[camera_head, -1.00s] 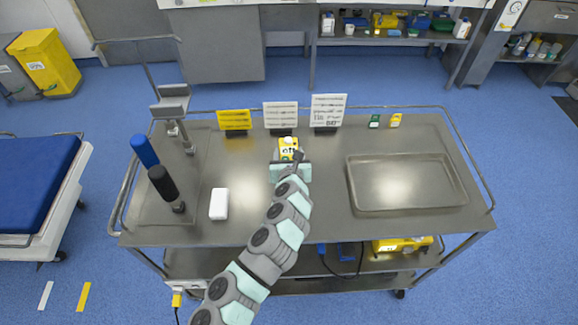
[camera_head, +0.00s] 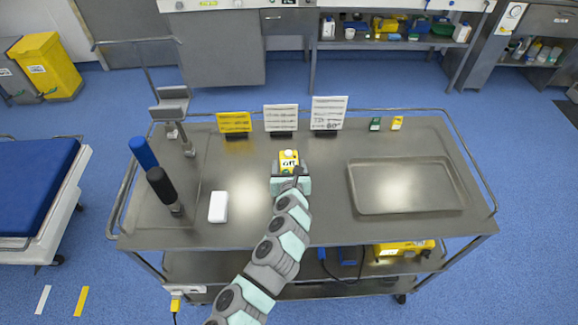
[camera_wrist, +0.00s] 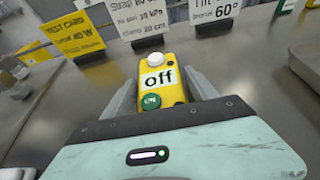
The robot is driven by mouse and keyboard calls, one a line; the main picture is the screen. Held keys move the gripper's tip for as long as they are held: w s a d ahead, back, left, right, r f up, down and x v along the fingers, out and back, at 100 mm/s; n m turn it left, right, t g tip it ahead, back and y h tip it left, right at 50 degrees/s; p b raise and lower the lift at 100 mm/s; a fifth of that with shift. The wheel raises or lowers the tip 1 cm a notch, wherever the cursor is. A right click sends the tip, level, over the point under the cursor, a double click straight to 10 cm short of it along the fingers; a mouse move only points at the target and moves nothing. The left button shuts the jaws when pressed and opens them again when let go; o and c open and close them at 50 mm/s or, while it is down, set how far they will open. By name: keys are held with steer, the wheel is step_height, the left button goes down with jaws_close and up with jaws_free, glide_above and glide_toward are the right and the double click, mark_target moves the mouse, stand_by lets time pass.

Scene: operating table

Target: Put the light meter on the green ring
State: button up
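The light meter appears to be the yellow box (camera_head: 288,158) with a white dome, a label reading "off" and a green button. It shows large in the wrist view (camera_wrist: 162,82). My gripper (camera_head: 290,177) has one finger on each side of it; in the wrist view my gripper (camera_wrist: 160,92) looks shut on the box. I cannot tell whether the box touches the table or hangs just above it. I cannot make out a green ring in either current view.
An empty metal tray (camera_head: 406,211) lies right on the steel table (camera_head: 310,228). A white box (camera_head: 218,207) and blue and black cylinders on stands are left. Cards (camera_head: 281,118) stand behind, with small green (camera_head: 375,124) and yellow (camera_head: 397,123) items back right. Table between box and tray is clear.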

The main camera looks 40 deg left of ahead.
steer(key=shift+o, duration=0.7)
steer(key=shift+r, duration=0.15)
steer(key=shift+s+d+r, duration=0.15)
steer(key=shift+s+d, duration=0.05)
steer(key=p+v, duration=0.1)
steer(key=v, duration=0.9)
steer(key=shift+s+r+p, duration=0.1)
steer(key=shift+p, duration=0.3)
steer(key=shift+o, duration=0.4)
steer(key=shift+s+d+r, duration=0.2)
steer(key=shift+s+d, duration=0.1)
steer(key=shift+d, duration=0.2)
